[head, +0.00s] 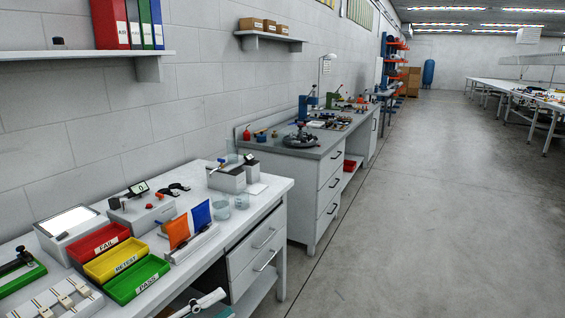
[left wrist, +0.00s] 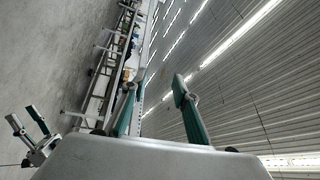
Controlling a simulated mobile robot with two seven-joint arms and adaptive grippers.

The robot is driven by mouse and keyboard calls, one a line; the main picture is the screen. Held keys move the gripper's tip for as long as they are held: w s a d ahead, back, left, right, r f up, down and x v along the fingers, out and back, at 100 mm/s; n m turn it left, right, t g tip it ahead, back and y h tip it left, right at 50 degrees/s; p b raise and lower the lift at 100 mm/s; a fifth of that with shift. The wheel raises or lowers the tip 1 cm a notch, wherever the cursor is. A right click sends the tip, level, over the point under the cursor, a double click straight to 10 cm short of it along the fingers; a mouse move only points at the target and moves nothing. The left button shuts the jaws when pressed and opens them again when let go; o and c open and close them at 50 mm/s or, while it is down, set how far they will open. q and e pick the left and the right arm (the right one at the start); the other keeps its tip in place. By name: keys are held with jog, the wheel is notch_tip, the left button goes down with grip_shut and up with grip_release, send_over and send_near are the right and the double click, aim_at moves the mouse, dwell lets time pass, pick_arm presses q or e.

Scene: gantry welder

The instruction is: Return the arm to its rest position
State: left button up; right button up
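My left gripper (left wrist: 158,84) shows in the left wrist view with its two teal fingers apart and nothing between them. Beyond its fingers are the ceiling and a distant row of benches, and no object is near it. A pale part with a dark band, seemingly of my left arm, shows at the bottom edge of the head view in front of the near bench; its fingers cannot be made out there. My right gripper (left wrist: 25,117) shows small at the left of the left wrist view, its fingers apart and empty.
The near white bench (head: 266,186) holds red (head: 88,252), yellow (head: 103,272) and green (head: 122,291) bins, devices and glass beakers. A second bench (head: 304,163) with tools stands behind it. Open floor (head: 430,220) lies to the right.

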pick_arm(q)
jog(key=s+a+f+n+t+y, duration=0.25)
jog(key=f+n+y, duration=0.25)
jog(key=f+n, duration=0.35)
jog(key=s+a+f+n+t+y, duration=0.1)
jog(key=s+a+f+n+y, duration=0.3)
jog(key=f+n, duration=0.5)
jog(key=s+f+n+g+y, duration=0.4)
jog(key=s+f, duration=0.6)
jog(key=f, duration=0.4)
jog(key=shift+s+f+n+g+y, duration=0.25)
jog(key=shift+n+g+y, duration=0.1)
jog(key=shift+n, duration=0.1)
